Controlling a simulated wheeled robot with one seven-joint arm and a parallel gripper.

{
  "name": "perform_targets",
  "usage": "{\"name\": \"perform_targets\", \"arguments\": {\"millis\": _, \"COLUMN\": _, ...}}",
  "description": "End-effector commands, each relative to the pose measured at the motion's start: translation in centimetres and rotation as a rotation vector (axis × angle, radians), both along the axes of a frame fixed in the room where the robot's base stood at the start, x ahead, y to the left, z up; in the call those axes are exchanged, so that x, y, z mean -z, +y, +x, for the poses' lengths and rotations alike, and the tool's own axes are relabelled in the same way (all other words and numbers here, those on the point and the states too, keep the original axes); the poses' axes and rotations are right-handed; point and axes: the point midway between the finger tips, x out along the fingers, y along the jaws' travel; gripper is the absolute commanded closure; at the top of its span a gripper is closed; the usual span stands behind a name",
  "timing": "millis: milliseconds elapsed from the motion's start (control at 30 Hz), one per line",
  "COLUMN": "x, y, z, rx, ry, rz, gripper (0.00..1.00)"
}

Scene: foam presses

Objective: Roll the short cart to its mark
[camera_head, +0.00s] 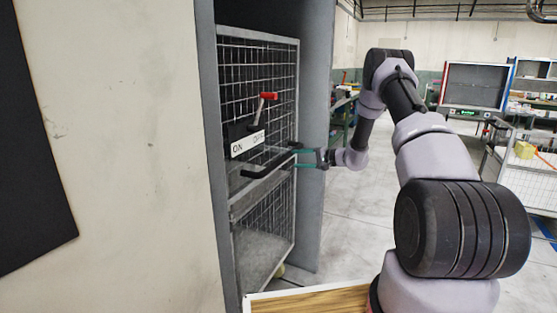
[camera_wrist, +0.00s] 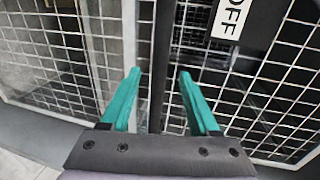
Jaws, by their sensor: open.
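Another mesh-sided cart (camera_head: 524,182) stands at the far right; the frames do not settle which is the short one. My gripper (camera_head: 299,158) is open at the right end of the bar. In the wrist view its teal fingers (camera_wrist: 160,78) are apart, with a dark bar (camera_wrist: 159,55) showing between them; contact cannot be told. No mark is clearly identifiable.
An ON/OFF plate (camera_head: 248,143) with a red-tipped lever (camera_head: 268,96) sits above the bar; its OFF end is near my gripper in the wrist view (camera_wrist: 233,14). Grey posts flank the recess. A wooden surface (camera_head: 305,301) is at the bottom. Open floor (camera_head: 355,225) lies to the right.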

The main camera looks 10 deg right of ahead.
Motion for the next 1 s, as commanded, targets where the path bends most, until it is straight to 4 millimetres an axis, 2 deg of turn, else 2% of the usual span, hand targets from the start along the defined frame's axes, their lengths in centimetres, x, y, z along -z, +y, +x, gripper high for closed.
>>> {"name": "perform_targets", "arguments": {"millis": 167, "x": 0.4, "y": 1.9, "z": 1.2, "rx": -0.003, "ry": -0.002, "rz": 0.001, "gripper": 0.38}}
{"name": "perform_targets", "arguments": {"millis": 400, "x": 1.4, "y": 5.5, "z": 3.9, "rx": -0.004, "ry": -0.001, "rz": -0.001, "gripper": 0.38}}
{"name": "perform_targets", "arguments": {"millis": 600, "x": 1.9, "y": 7.7, "z": 5.5, "rx": -0.003, "ry": 0.0, "rz": -0.001, "gripper": 0.38}}
{"name": "perform_targets", "arguments": {"millis": 1000, "x": 2.0, "y": 8.5, "z": 6.1, "rx": -0.001, "ry": 0.0, "rz": 0.0, "gripper": 0.38}}
